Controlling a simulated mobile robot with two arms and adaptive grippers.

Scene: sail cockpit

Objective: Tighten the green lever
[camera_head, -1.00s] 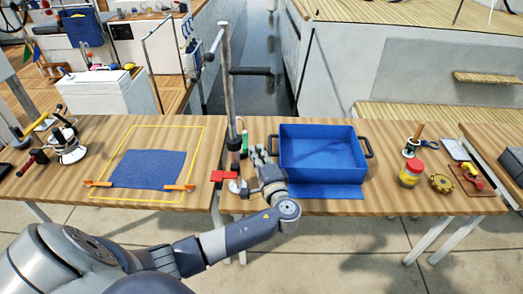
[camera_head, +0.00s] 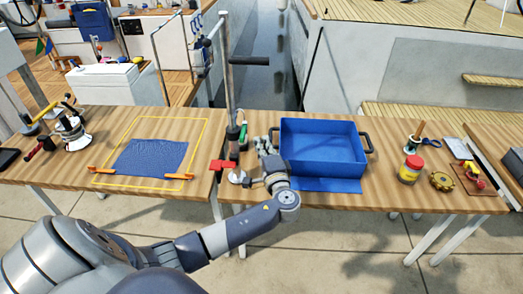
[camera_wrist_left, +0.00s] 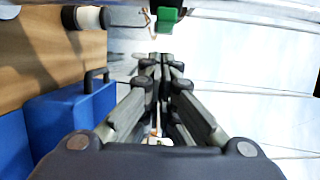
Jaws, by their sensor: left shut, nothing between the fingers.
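The green lever (camera_head: 243,132) is a small upright piece beside the metal post at the edge of the middle table. In the left wrist view the green part (camera_wrist_left: 168,20) shows at the top, beyond my fingertips. My left gripper (camera_head: 267,141) is just right of the lever, between it and the blue bin. In the left wrist view its fingers (camera_wrist_left: 160,60) are closed together and hold nothing. A gap shows between the fingertips and the green part there. My right gripper is in neither view.
The metal post (camera_head: 230,85) with a black handle (camera_head: 249,61) rises close to the lever. A red clamp (camera_head: 223,165) sits at its foot. The blue bin (camera_head: 320,175) stands close on the right. The framed blue cloth (camera_head: 150,157) lies left.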

